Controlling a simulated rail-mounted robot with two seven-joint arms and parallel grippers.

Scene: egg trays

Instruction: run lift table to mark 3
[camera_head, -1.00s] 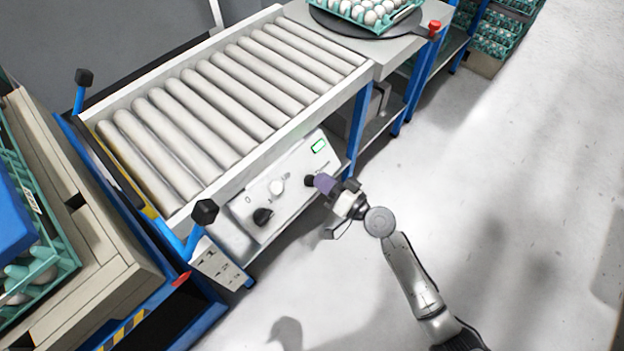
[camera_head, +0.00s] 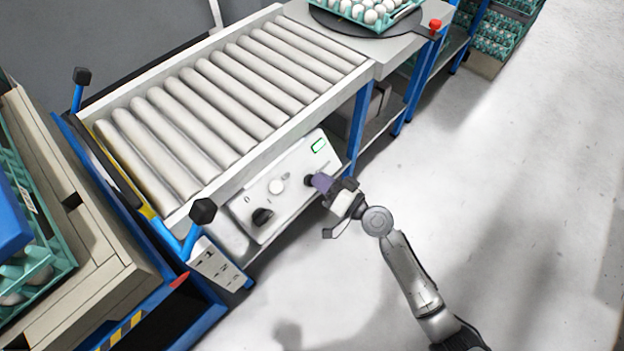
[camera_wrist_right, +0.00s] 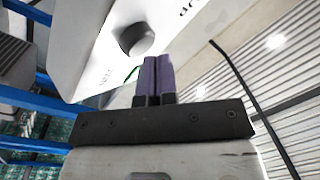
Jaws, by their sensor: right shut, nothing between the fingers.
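The lift table's white control box (camera_head: 290,187) is on the side of the roller table (camera_head: 215,105). It carries a lit green display (camera_head: 319,146), a white round button (camera_head: 276,187), a dark knob (camera_head: 262,217) at the lower left and another dark knob at the right end. My right gripper (camera_head: 318,181) is at that right end. In the right wrist view its purple fingers (camera_wrist_right: 153,75) are shut with nothing between them, just below a round dark knob (camera_wrist_right: 137,38); I cannot tell if they touch. The display's digits are too small to read. My left gripper is out of view.
A cart with beige slats (camera_head: 85,235) and teal egg trays (camera_head: 45,262) stands at the left. A dark turntable (camera_head: 340,24) holds an egg tray at the back. Black-tipped blue handles (camera_head: 203,212) stick up at the near end. The floor at right is clear.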

